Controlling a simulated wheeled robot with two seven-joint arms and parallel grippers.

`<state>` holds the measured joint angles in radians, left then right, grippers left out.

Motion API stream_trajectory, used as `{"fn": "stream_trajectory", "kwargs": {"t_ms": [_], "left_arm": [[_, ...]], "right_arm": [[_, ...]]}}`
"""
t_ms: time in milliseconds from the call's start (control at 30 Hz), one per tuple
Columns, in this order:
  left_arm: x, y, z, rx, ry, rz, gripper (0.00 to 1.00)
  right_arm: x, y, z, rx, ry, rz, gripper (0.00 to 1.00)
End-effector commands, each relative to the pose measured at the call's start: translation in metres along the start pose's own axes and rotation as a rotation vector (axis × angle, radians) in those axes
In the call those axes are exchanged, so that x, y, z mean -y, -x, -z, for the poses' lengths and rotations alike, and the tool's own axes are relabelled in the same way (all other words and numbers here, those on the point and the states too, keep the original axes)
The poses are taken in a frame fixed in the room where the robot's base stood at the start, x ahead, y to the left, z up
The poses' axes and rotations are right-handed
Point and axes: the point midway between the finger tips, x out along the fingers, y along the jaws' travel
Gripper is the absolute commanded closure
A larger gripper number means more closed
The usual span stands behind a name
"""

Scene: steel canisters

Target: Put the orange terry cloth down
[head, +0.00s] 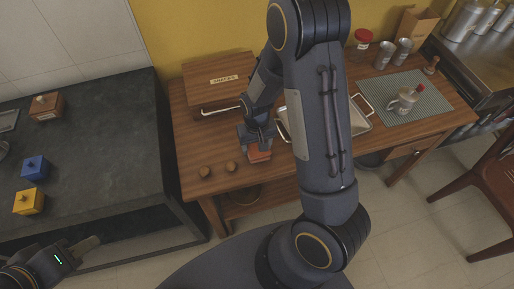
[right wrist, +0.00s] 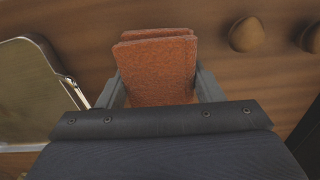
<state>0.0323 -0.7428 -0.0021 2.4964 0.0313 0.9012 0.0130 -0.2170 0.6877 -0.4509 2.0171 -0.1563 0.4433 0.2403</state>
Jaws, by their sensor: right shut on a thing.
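The orange terry cloth (right wrist: 157,75) is folded and held between the two fingers of my right gripper (right wrist: 160,95) in the right wrist view. In the head view the cloth (head: 259,156) shows under my right gripper (head: 257,143), at the front part of the wooden table (head: 225,183). I cannot tell whether the cloth touches the tabletop. My left gripper (head: 85,246) is at the lower left of the head view, away from the cloth, and its fingers are too unclear to read.
Two small brown rounded objects (head: 204,172) (head: 231,167) lie left of the cloth. A metal tray (head: 361,125) is to its right, partly hidden by my right arm. A wooden box (head: 217,82) stands behind. Bare tabletop lies around the brown objects.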

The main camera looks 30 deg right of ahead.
Motion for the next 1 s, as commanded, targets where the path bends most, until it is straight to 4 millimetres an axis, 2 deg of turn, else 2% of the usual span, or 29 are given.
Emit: {"fn": "stream_trajectory", "kwargs": {"t_ms": [33, 133, 533, 567, 700, 1000], "left_arm": [[0.001, -0.001, -0.001, 0.000, 0.000, 0.000, 0.66], [0.001, -0.001, -0.001, 0.000, 0.000, 0.000, 0.66], [0.002, -0.005, -0.003, 0.000, 0.000, 0.000, 0.66], [0.002, -0.004, -0.002, 0.000, 0.000, 0.000, 0.66], [0.002, -0.004, -0.002, 0.000, 0.000, 0.000, 0.66], [0.000, -0.001, 0.000, 0.000, 0.000, 0.000, 0.66]], "right_arm": [[-0.001, -0.009, -0.001, 0.004, -0.001, -0.001, 0.70], [0.000, -0.017, -0.001, 0.002, -0.001, 0.000, 0.70], [0.000, -0.023, -0.001, 0.000, -0.001, 0.000, 0.70], [0.000, -0.022, -0.001, 0.000, -0.001, 0.000, 0.37], [-0.001, -0.021, -0.001, 0.001, -0.001, 0.000, 0.19], [-0.001, -0.017, -0.001, 0.001, -0.001, 0.000, 0.18]]}}
